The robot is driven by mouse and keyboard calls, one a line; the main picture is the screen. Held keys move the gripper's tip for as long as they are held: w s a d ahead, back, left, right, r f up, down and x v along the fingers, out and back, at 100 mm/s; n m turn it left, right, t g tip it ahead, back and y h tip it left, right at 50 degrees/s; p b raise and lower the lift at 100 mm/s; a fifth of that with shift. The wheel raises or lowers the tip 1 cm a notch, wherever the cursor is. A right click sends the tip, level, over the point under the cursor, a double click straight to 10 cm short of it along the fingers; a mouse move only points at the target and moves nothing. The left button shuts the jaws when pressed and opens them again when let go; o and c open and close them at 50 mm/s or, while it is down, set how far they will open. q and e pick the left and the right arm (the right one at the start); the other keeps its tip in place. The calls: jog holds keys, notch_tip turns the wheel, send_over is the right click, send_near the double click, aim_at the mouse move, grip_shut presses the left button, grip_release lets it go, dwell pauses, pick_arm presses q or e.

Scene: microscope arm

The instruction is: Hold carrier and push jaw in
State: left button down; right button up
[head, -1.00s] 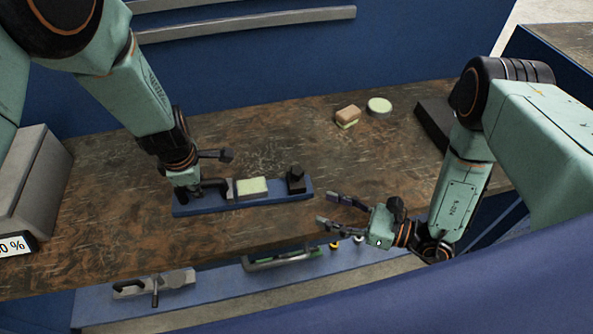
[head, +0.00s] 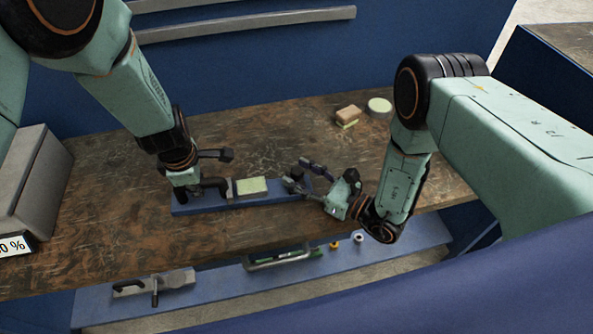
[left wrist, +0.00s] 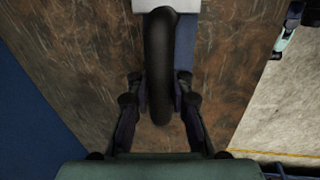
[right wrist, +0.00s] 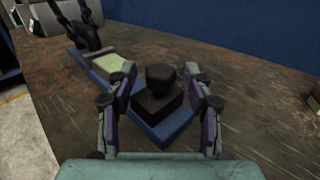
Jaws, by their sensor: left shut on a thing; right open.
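The carrier is a long blue base (head: 225,204) on the brown worktop, with a grey block bearing a pale green pad (head: 251,186) and a curved black handle (left wrist: 160,65). My left gripper (head: 197,187) is shut on this handle at the base's left end. The black jaw, a block with a knob on top (right wrist: 160,88), sits at the base's other end. My right gripper (right wrist: 160,97) is open, with one finger on each side of the jaw and no clear contact. In the head view my right gripper (head: 297,174) mostly hides the jaw.
A tan-and-green sponge (head: 348,115) and a round pale tin (head: 380,105) stand at the back of the worktop (head: 110,190). A grey box (head: 38,185) is at the left. A lower blue shelf holds a metal clamp-like tool (head: 153,284). The worktop behind the carrier is clear.

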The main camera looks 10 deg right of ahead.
jog(key=shift+w+a, duration=0.5)
jog(key=shift+c, duration=0.3)
grip_shut()
